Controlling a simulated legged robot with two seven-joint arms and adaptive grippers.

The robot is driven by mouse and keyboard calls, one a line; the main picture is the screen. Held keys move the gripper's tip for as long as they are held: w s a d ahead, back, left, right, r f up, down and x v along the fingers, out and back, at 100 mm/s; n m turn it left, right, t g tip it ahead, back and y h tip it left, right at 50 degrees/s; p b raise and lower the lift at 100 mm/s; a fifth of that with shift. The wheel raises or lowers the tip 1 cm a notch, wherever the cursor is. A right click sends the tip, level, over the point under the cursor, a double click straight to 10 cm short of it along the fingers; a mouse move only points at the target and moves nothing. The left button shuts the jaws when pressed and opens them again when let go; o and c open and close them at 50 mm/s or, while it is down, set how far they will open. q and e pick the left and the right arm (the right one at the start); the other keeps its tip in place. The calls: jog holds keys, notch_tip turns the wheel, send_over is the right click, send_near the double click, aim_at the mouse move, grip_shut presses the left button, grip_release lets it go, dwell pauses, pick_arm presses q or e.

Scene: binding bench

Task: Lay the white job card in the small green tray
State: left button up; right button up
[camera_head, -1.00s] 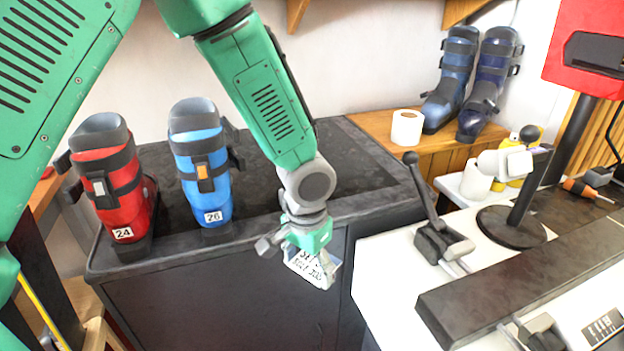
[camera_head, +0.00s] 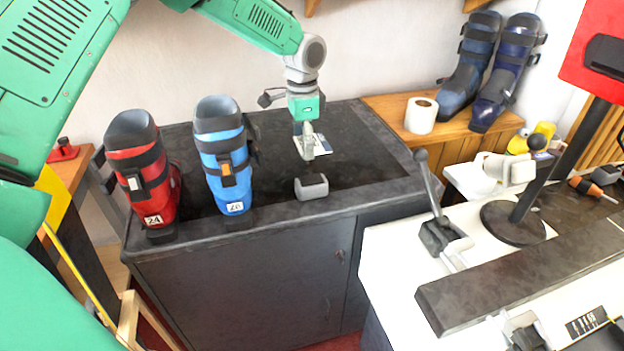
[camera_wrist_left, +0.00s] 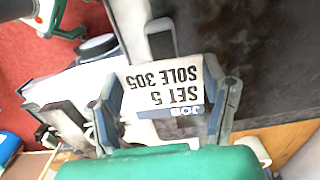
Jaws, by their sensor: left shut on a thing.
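The white job card (camera_head: 322,144) is held in my left gripper (camera_head: 307,140), above the dark top of the black cabinet, right of the blue boot. Whether the card touches the cabinet top I cannot tell. I cannot make out the small green tray in either view. My right gripper is not in view.
A red boot (camera_head: 142,175) and a blue boot (camera_head: 222,160) stand left on the black cabinet (camera_head: 240,285). A paper roll (camera_head: 421,115) and dark blue boots (camera_head: 505,75) stand on the wooden shelf. A lever (camera_head: 432,190) rises from the white bench at right.

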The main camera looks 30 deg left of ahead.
pick_arm(q)
send_over(304, 181)
notch_tip(304, 181, down, 5)
jog(key=shift+a+f, duration=0.1)
jog(key=shift+f, duration=0.05)
notch_tip(304, 181, down, 4)
jog(key=shift+f+p, duration=0.1)
jog(key=shift+p, duration=0.75)
jog(key=shift+f, duration=0.15)
jog(key=shift+f, duration=0.3)
jog(key=o, duration=0.8)
jog(key=shift+r+b, duration=0.1)
jog(key=shift+b, duration=0.25)
